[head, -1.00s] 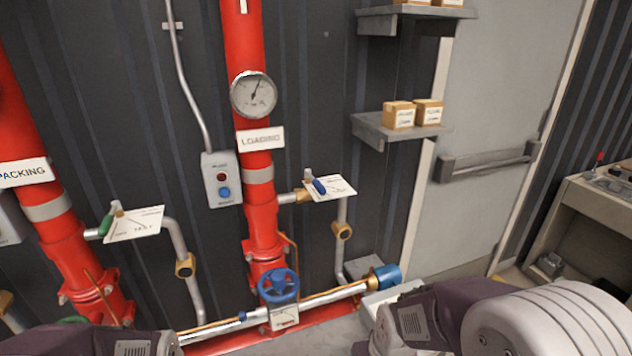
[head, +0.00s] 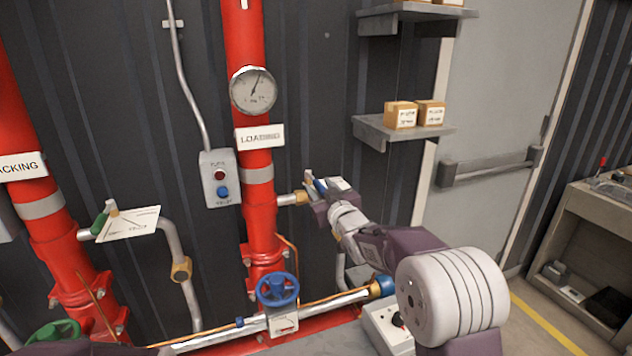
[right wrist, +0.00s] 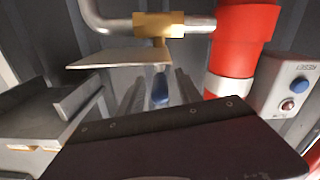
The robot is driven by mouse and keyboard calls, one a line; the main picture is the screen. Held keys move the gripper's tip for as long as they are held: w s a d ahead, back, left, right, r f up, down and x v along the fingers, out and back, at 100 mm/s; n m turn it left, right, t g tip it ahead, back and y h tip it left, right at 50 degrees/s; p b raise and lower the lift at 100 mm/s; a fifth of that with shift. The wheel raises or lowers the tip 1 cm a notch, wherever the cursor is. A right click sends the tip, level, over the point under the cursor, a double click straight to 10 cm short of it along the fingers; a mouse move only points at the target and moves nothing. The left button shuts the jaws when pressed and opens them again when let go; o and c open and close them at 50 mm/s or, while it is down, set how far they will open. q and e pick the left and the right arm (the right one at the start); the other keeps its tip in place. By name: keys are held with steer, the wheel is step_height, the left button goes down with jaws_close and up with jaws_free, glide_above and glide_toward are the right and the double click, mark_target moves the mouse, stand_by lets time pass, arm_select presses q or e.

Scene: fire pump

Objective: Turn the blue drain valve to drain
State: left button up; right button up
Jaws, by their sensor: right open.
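The blue drain valve lever (right wrist: 160,88) sits on the branch of the red LOADING pipe (head: 256,190), by a brass fitting (right wrist: 158,24) and a pale label plate (right wrist: 118,59). In the head view my right gripper (head: 316,187) is at this valve and covers most of the lever and plate. In the right wrist view its two grey fingers are open, with the blue lever between them. I cannot tell whether either finger touches it. My left gripper is out of view; only part of my left arm shows at the lower left edge.
A blue handwheel (head: 278,289) is low on the LOADING pipe. A control box (head: 219,178) with red and blue buttons is left of it. A grey shelf (head: 375,133) with small boxes is above right of my right arm. A green lever (head: 100,224) is on the PACKING branch.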

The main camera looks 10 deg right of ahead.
mark_target(316, 183)
steer(key=shift+x, duration=1.55)
jaws_close()
